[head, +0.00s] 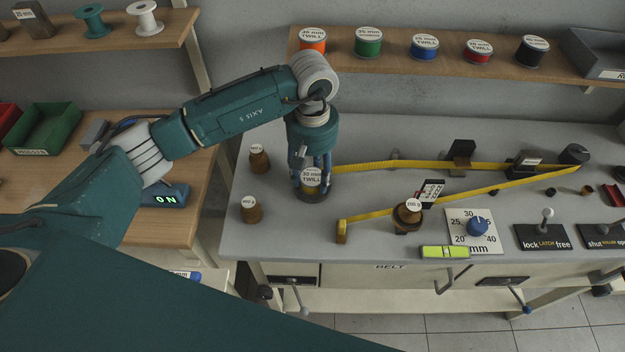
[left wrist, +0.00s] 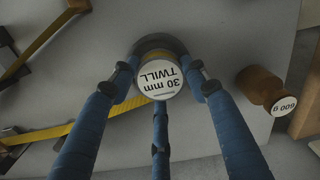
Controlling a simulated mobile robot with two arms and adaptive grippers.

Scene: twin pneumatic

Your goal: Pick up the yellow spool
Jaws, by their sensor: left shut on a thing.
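The yellow spool (head: 311,186) has a white top label reading "30 mm TWILL". It sits on a dark round base (head: 314,196) at the left part of the grey bench. My left gripper (head: 312,180) reaches straight down over it, its blue fingers shut around the spool. In the left wrist view the spool's label (left wrist: 158,80) lies between the fingers of the gripper (left wrist: 160,85). Yellow webbing (head: 365,166) runs from the spool to the right along the bench. My right gripper is not in view.
Brown weights stand left of the spool (head: 259,160) (head: 250,210), and another weight (head: 408,213) stands to the right near the webbing. A blue dial (head: 477,226) and lever plates (head: 541,236) are at the front right. A wooden shelf (head: 392,57) above holds several other spools.

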